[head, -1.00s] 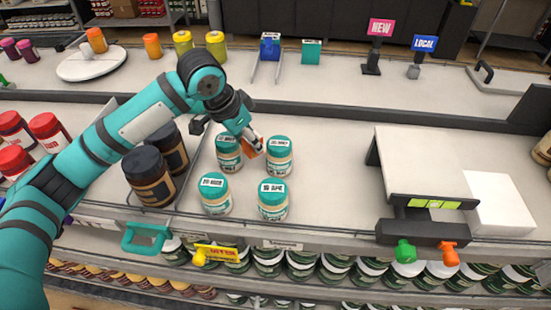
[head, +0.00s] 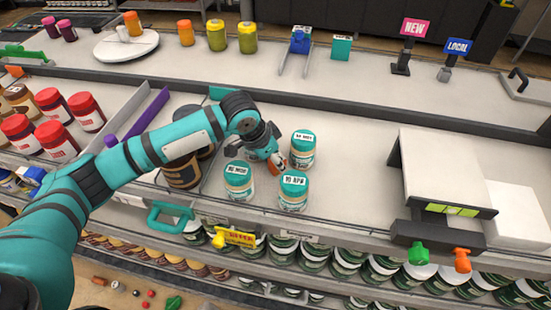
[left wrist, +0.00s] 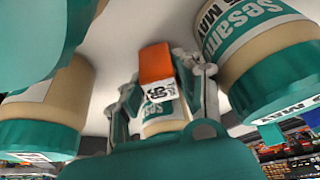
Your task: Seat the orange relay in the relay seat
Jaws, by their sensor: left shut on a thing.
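My left gripper (head: 276,160) is shut on a small orange block with a white label, which I take as the orange relay (left wrist: 155,64). In the left wrist view it sits between the fingertips of the left gripper (left wrist: 167,86). In the head view only a little orange shows at the fingertips, low among teal-lidded jars. Whether the relay touches a jar or the shelf I cannot tell. I cannot make out a relay seat in either view. My right gripper is not in view.
Teal-lidded jars stand close around the gripper: one behind right (head: 303,150), one front right (head: 293,190), one front left (head: 238,180). Dark jars (head: 183,172) stand left, under my arm. A white box-like stand (head: 440,170) is right. The shelf between is clear.

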